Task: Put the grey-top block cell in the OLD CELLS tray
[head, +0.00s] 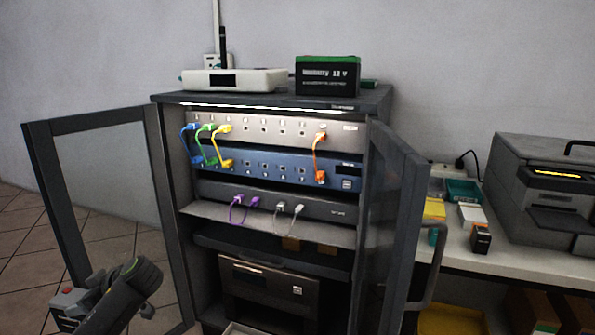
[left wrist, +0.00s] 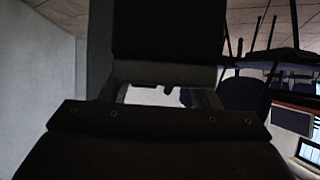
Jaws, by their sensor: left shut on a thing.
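The grey-top block cell (head: 66,308), with a red spot on its grey top, is at the lower left in the head view, in front of the open left cabinet door. My left gripper (head: 91,292) is shut on it, and my dark forearm hides part of it. In the left wrist view a large dark block face (left wrist: 166,28) fills the space beyond my left gripper (left wrist: 164,88). A green-top block cell (head: 328,76) stands on the cabinet top. I cannot read an OLD CELLS label on any tray. My right gripper is not in view.
The open cabinet (head: 270,101) holds rack units with coloured cables plugged in. Its left door (head: 103,110) and right door (head: 395,215) stand open. A white router (head: 233,80) sits on top. The bench at right holds a teal tray (head: 464,192), small boxes and a grey printer (head: 550,175).

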